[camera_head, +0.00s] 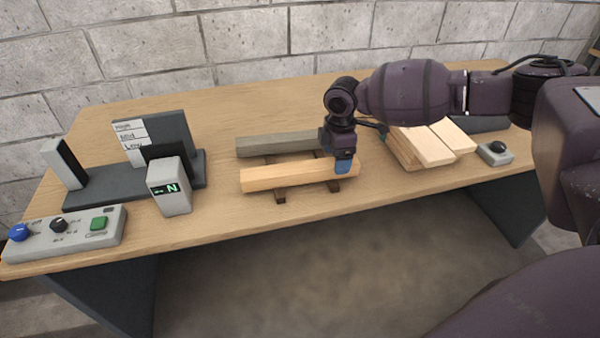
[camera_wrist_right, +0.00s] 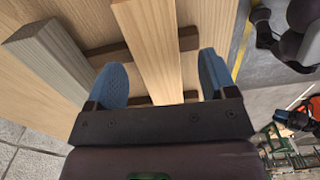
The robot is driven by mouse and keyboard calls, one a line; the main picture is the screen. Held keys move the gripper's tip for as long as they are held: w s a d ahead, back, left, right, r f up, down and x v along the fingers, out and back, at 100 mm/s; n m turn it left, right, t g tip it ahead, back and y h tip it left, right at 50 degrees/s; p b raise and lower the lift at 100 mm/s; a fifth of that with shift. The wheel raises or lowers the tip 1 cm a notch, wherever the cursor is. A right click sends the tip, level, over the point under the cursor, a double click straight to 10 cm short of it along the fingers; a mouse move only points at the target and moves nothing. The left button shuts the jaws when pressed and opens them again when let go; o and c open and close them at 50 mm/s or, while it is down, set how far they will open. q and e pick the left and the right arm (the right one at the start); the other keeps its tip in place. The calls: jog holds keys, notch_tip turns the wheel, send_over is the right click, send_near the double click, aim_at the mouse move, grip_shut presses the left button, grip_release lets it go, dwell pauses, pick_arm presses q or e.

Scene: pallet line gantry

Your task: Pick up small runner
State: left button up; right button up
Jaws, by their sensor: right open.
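Two wooden bars lie side by side on dark cross supports; I cannot tell by label which one is the small runner. The pale bar (camera_head: 285,176) is nearer the front edge, and the grey bar (camera_head: 278,146) lies behind it. My right gripper (camera_head: 344,164) is pointed down over the right part of the pale bar. In the right wrist view the open jaws (camera_wrist_right: 162,75) have one blue finger on each side of the pale bar (camera_wrist_right: 152,45), with gaps showing on both sides. The grey bar (camera_wrist_right: 55,62) is outside the jaws. My left gripper is not in view.
Pale boards (camera_head: 425,145) are stacked to the right of the bars. A small grey button box (camera_head: 495,153) is near them. A grey handheld display (camera_head: 170,187), a dark level stand (camera_head: 95,188) and a control panel (camera_head: 65,233) occupy the left. The table between is clear.

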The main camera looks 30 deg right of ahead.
notch_tip(320, 180, down, 4)
jog(key=shift+w+r+b, duration=0.15)
jog(key=shift+b, duration=0.15)
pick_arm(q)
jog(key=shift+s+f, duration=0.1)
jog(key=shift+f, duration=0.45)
pick_arm(e)
jog(key=shift+r, duration=0.1)
jog(key=shift+c, duration=0.4)
jog(key=c, duration=1.1)
notch_tip(320, 180, up, 9)
jog(key=shift+f+p, duration=0.2)
jog(key=shift+p, duration=0.75)
pick_arm(q)
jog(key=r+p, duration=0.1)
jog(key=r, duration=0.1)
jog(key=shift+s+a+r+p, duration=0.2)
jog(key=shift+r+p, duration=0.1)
jog(key=shift+p, duration=0.1)
pick_arm(e)
notch_tip(320, 180, up, 12)
jog(key=shift+f, duration=0.25)
